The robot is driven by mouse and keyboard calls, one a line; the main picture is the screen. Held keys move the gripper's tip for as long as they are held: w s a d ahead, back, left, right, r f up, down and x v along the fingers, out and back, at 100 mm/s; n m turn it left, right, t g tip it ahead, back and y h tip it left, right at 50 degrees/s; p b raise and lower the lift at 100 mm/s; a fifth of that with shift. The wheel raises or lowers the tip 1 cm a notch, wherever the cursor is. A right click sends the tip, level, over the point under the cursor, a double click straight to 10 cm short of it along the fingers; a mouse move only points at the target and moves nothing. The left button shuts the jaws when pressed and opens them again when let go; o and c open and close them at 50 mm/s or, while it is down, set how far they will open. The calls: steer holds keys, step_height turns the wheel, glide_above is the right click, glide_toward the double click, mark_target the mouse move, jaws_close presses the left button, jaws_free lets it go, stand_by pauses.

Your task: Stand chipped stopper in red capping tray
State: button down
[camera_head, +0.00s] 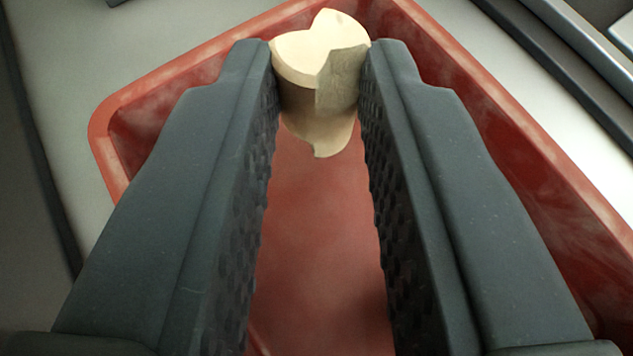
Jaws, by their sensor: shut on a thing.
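The chipped stopper (303,60) is pale tan cork with a notch broken out of its top edge and side. My gripper (320,75) is shut on it, one dark textured finger on each side, near the fingertips. The stopper looks roughly upright. The red capping tray (150,108) lies beneath, and the stopper is over its inside near the far wall. Whether the stopper's lower end touches the tray floor I cannot tell. My fingers hide much of the tray's left and right sides.
The visible tray floor (320,230) between my fingers is bare. The tray's raised rim runs along the left, far and right sides. A pale grey surface (70,60) surrounds it. Dark and metallic rails (570,50) lie at the upper right, outside the tray.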

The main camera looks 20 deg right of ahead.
step_height(320, 180, down, 4)
steer(key=shift+f+b, duration=0.1)
steer(key=shift+b, duration=0.5)
steer(key=c, duration=1.3)
jaws_free()
steer(key=shift+s, duration=0.1)
steer(key=p+v, duration=0.3)
steer(key=v, duration=0.7)
steer(key=shift+s+a+r, duration=0.15)
steer(key=shift+s+r, duration=0.05)
steer(key=shift+r, duration=0.15)
steer(key=shift+s+a+r, duration=0.15)
steer(key=shift+s+r, duration=0.1)
steer(key=shift+s, duration=0.4)
